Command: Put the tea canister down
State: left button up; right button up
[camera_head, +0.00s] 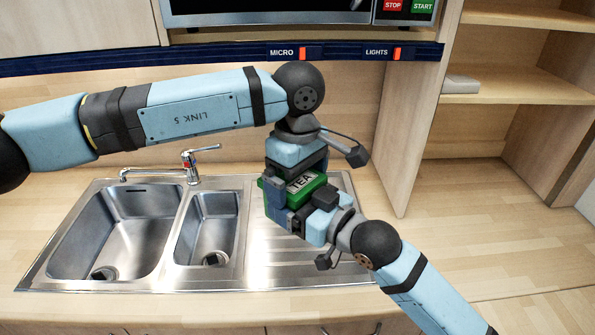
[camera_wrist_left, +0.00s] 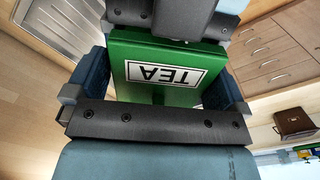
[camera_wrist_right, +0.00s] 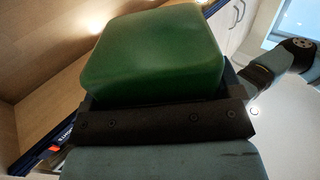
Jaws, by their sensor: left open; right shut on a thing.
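The green tea canister (camera_head: 304,184), with a white TEA label, is held in the air above the sink's ribbed drainer. My right gripper (camera_head: 290,209) is shut on it from below and right. My left gripper (camera_head: 286,172) is open at the canister from above, its fingers on either side. In the left wrist view the label (camera_wrist_left: 165,74) shows upside down between my left fingers (camera_wrist_left: 155,92). In the right wrist view the canister's plain green face (camera_wrist_right: 155,55) fills the space above my right gripper's dark palm (camera_wrist_right: 155,122). I cannot tell whether the left fingers touch it.
A double-bowl steel sink (camera_head: 130,235) with a tap (camera_head: 190,165) sits left of the grippers. Wooden counter (camera_head: 480,220) to the right is clear. Shelves (camera_head: 510,97) hold a small grey box (camera_head: 461,84). A blue rail (camera_head: 200,57) and microwave (camera_head: 270,10) are above.

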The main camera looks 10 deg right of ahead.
jog(key=shift+r, duration=0.1)
pick_arm(q)
jog(key=c, duration=0.6)
jog(key=o, duration=0.6)
jog(key=shift+r, duration=0.1)
notch_tip(320, 180, up, 12)
pick_arm(e)
jog(key=w+a+f+n+g+y, duration=0.4)
jog(key=w+a+f+g, duration=0.1)
jog(key=f, duration=0.1)
jog(key=shift+f+n+g, duration=0.2)
jog(key=shift+n+g, duration=0.1)
